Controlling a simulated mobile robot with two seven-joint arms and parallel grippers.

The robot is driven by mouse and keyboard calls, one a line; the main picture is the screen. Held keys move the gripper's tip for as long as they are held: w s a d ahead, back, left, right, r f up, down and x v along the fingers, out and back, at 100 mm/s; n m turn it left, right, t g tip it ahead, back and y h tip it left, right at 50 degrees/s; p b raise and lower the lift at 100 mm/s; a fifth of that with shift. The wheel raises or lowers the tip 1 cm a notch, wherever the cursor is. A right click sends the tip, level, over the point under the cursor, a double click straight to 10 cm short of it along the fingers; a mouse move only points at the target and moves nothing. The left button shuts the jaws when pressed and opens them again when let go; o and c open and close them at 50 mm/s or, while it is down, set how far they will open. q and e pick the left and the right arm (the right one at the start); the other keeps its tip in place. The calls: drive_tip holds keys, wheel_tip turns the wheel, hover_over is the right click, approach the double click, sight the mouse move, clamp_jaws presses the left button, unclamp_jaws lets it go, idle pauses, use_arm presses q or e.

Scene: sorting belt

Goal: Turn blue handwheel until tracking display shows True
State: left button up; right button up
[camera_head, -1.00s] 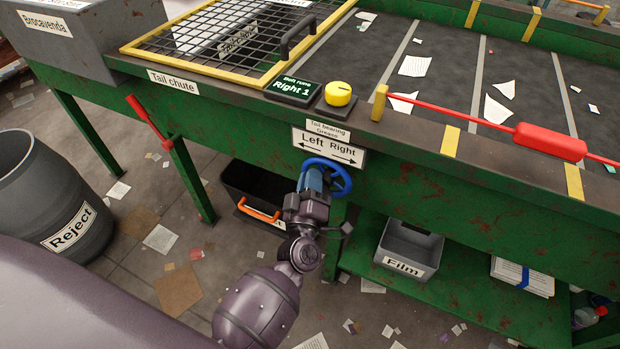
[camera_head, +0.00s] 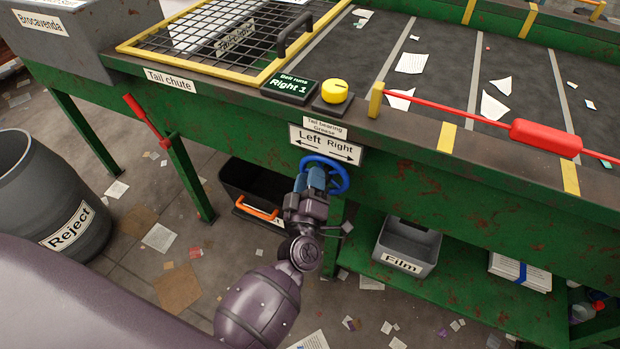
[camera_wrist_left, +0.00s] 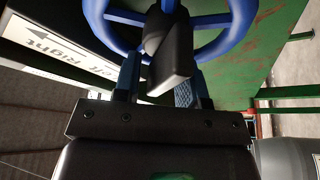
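The blue handwheel (camera_head: 339,176) is on the green frame below the Left/Right arrow sign (camera_head: 325,145). It fills the top of the left wrist view (camera_wrist_left: 243,25), with a dark grip (camera_wrist_left: 172,62) sticking out toward the camera. My left gripper (camera_head: 313,180) is at the wheel's left side. Its two blue fingers (camera_wrist_left: 160,85) are apart, with the dark grip between or just in front of them. A gap shows beside the left finger; firm contact is not visible. The tracking display (camera_head: 291,86) reads "Belt runs Right 1". My right gripper is not in view.
A yellow knob (camera_head: 335,91) sits beside the display. A red bar (camera_head: 545,138) runs above the belt (camera_head: 440,75). A black bin with an orange handle (camera_head: 250,185) and the grey Film bin (camera_head: 405,250) are below. The Reject barrel (camera_head: 50,200) stands left.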

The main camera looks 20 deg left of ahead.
use_arm(q)
drive_tip(key=v, duration=1.1)
drive_tip(key=shift+o, duration=0.3)
